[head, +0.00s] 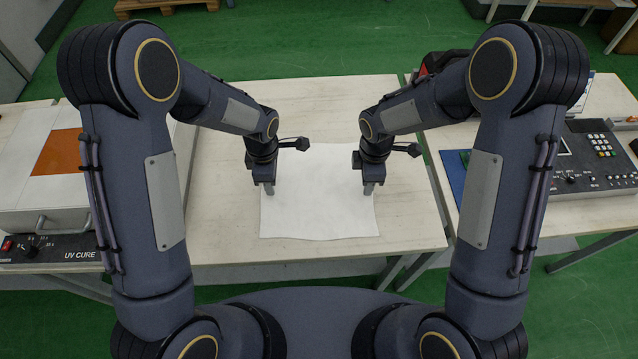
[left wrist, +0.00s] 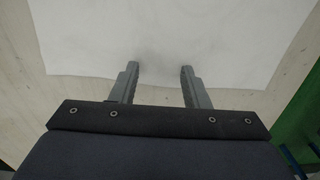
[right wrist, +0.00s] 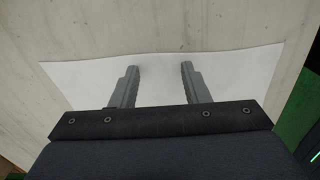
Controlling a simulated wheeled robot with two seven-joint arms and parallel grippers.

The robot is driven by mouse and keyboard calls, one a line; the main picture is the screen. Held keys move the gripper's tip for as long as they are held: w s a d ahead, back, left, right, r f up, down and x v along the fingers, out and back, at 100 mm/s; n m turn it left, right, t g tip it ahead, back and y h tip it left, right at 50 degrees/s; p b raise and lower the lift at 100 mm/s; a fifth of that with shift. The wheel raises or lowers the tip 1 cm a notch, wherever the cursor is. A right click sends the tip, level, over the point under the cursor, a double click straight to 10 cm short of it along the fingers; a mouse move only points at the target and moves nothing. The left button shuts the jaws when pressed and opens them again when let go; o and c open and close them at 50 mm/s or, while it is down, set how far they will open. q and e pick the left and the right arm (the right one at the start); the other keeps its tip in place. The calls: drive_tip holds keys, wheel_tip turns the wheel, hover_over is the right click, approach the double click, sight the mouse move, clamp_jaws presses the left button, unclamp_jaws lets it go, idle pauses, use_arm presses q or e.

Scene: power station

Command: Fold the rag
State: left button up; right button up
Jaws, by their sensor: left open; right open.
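The white rag (head: 318,200) lies flat and spread out on the middle table in the head view. It also shows under the fingers in the left wrist view (left wrist: 160,35) and in the right wrist view (right wrist: 160,75). My left gripper (head: 270,188) is over the rag's left edge, its two fingers (left wrist: 158,68) apart with nothing between them but the cloth below. My right gripper (head: 368,188) is over the rag's right edge, its fingers (right wrist: 158,68) also apart and empty. Whether the fingertips touch the cloth I cannot tell.
The wooden table (head: 330,95) is otherwise bare around the rag. A UV cure box (head: 40,215) stands on the left table. A control panel with buttons (head: 590,155) and a blue mat (head: 453,175) are on the right table. The floor is green.

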use_arm(q)
drive_tip(key=shift+f, duration=0.25)
use_arm(e)
drive_tip(key=shift+f, duration=0.2)
use_arm(q)
clamp_jaws()
use_arm(e)
clamp_jaws()
use_arm(q)
drive_tip(key=shift+r, duration=0.1)
use_arm(e)
drive_tip(key=shift+r, duration=0.1)
